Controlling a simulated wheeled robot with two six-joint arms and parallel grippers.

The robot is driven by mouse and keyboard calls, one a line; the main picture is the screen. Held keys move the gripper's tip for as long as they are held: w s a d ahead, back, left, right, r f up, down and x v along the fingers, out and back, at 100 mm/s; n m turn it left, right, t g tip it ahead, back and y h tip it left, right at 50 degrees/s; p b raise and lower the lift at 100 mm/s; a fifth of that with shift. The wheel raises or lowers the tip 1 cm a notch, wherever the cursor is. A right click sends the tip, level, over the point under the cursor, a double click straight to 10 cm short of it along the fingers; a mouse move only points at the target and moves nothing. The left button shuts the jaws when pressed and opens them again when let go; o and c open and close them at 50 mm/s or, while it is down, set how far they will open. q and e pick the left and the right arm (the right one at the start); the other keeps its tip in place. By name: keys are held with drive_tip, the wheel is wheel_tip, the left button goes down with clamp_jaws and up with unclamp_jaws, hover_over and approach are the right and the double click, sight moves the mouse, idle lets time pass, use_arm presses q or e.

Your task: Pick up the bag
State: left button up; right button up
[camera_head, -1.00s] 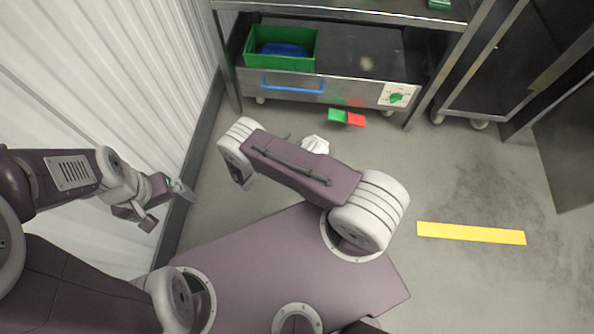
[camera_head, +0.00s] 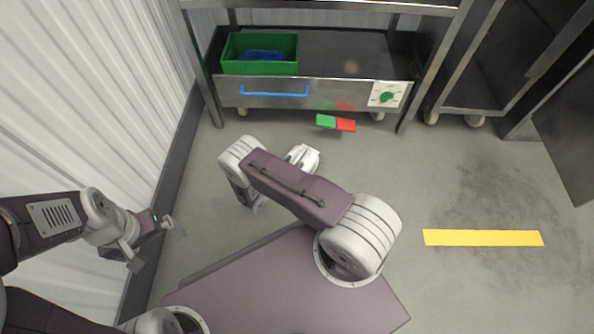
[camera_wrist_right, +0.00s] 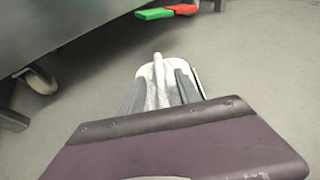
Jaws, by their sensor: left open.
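The bag looks like a white, crumpled shape (camera_head: 308,158) on the grey floor in the head view, just beyond my right forearm. In the right wrist view a white shape, which I take to be the bag (camera_wrist_right: 158,72), lies between and around the two grey fingers of my right gripper (camera_wrist_right: 163,85). Whether the fingers press on it I cannot tell. In the head view my forearm mostly hides the right gripper. My left gripper (camera_head: 154,243) is open and empty near the left wall, well away from the bag.
A steel cart (camera_head: 330,90) stands behind the bag, with a green bin (camera_head: 260,67) on its lower shelf. A yellow stripe (camera_head: 482,238) marks the clear floor at right. A corrugated wall (camera_head: 90,90) is at left.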

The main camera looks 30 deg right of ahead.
drive_tip(key=shift+w+d+f, duration=0.3)
drive_tip(key=shift+d+f, duration=0.3)
drive_tip(key=shift+w+d+r, duration=0.15)
drive_tip(key=shift+w+d, duration=0.05)
drive_tip(key=shift+d, duration=0.05)
clamp_jaws()
drive_tip(key=shift+r, duration=0.1)
idle(0.6)
